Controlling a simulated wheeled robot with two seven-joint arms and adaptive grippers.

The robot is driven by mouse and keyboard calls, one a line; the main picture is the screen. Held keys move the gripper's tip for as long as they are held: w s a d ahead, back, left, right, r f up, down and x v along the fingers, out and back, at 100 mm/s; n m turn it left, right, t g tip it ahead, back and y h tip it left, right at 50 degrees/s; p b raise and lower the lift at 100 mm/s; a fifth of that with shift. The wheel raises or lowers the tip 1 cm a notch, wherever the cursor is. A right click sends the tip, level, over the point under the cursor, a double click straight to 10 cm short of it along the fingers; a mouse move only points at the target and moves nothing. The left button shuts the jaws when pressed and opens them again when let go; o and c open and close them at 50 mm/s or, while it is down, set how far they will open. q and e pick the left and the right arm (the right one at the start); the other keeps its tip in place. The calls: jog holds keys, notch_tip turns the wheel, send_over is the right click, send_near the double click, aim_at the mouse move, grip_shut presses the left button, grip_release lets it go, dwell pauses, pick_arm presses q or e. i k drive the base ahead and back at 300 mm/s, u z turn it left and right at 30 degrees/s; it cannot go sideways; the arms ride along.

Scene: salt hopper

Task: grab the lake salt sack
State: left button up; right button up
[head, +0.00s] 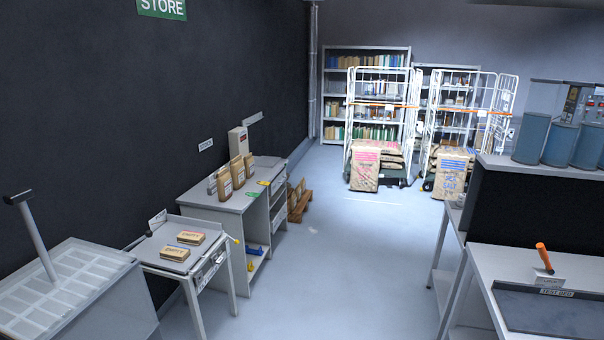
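Two large brown paper sacks stand upright at the front of two white wire roll cages at the far end of the room. The right sack (452,173) has blue print that seems to include the word LAKE, though it is small and hard to read. The left sack (365,167) has red print I cannot read. More brown sacks lie stacked behind each one, partly hidden. Neither of my grippers is in view.
Left roll cage (412,100) and right roll cage (508,100) stand before shelves (340,85). A white table (480,290) and counter (560,172) stand right. The central floor (350,250) is clear.

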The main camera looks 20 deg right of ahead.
aim_at(237, 167)
jog(key=z, duration=0.9)
jog(key=i, duration=0.95)
jog(key=z, duration=0.6)
jog(key=i, duration=1.4)
jog(key=u, duration=1)
jog(key=i, duration=0.9)
jog(key=u, duration=0.85)
